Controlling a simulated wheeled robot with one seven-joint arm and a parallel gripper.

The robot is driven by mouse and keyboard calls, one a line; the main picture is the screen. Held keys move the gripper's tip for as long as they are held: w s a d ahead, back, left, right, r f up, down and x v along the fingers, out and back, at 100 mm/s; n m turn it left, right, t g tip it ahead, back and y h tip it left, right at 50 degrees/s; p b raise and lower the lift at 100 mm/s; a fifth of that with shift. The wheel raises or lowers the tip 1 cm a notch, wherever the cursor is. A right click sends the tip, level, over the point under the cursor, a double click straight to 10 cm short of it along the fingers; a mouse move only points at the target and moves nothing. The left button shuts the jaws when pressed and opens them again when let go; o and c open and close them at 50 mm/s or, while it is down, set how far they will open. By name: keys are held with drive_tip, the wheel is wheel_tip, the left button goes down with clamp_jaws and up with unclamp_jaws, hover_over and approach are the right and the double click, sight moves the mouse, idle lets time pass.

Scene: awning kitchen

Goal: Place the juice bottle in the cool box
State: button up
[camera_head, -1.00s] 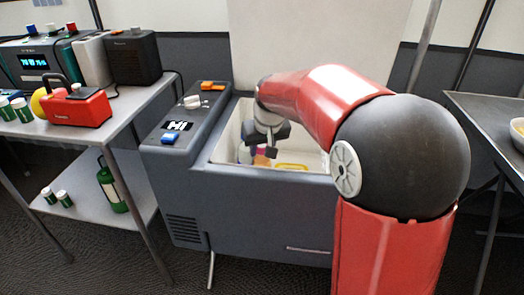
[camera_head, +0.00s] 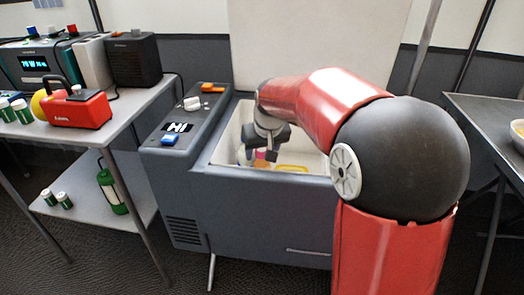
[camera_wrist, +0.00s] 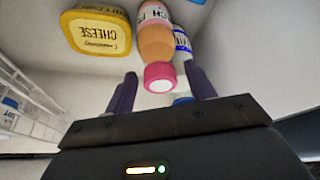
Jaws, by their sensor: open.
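The juice bottle, orange with a pink cap (camera_wrist: 155,42), is inside the cool box (camera_head: 260,205), whose lid stands open. In the wrist view its cap end lies in the gap between my fingertips. My gripper (camera_wrist: 161,74) is open, with a finger on each side of the cap. In the head view my gripper (camera_head: 270,156) is down in the box opening, and only a small pink and orange patch of the bottle (camera_head: 262,158) shows beside it. I cannot tell whether a finger touches the bottle.
A yellow cheese tub (camera_wrist: 97,32) and a white container with a blue label (camera_wrist: 183,42) are next to the bottle in the box. A white wire basket (camera_wrist: 25,100) is at the left of the wrist view. A cluttered side table (camera_head: 125,98) stands left.

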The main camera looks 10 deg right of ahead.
drive_tip(key=a+p+v, duration=0.1)
drive_tip(key=v, duration=1.1)
drive_tip(key=shift+m+t, duration=0.3)
drive_tip(key=shift+m, duration=0.1)
drive_tip(key=s+d, duration=0.1)
drive_tip(key=s, duration=0.2)
drive_tip(key=s+d, duration=0.1)
drive_tip(key=s, duration=0.3)
drive_tip(key=s+d, duration=0.1)
drive_tip(key=s, duration=0.3)
drive_tip(key=shift+s+d+f, duration=0.15)
drive_tip(key=shift+d+f, duration=0.15)
drive_tip(key=shift+d, duration=0.05)
drive_tip(key=s+d+f, duration=0.1)
drive_tip(key=s+f, duration=0.2)
drive_tip(key=s, duration=0.3)
drive_tip(key=s+f+m, duration=0.1)
drive_tip(key=s+f, duration=0.3)
drive_tip(key=s, duration=0.3)
drive_tip(key=shift+s+d+t+h, duration=0.2)
drive_tip(key=shift+d+t+h, duration=0.1)
drive_tip(key=shift+d, duration=0.1)
wheel_tip(320, 180, up, 2)
drive_tip(key=shift+r+p, duration=0.1)
drive_tip(key=shift+p, duration=1)
drive_tip(key=shift+c, duration=0.4)
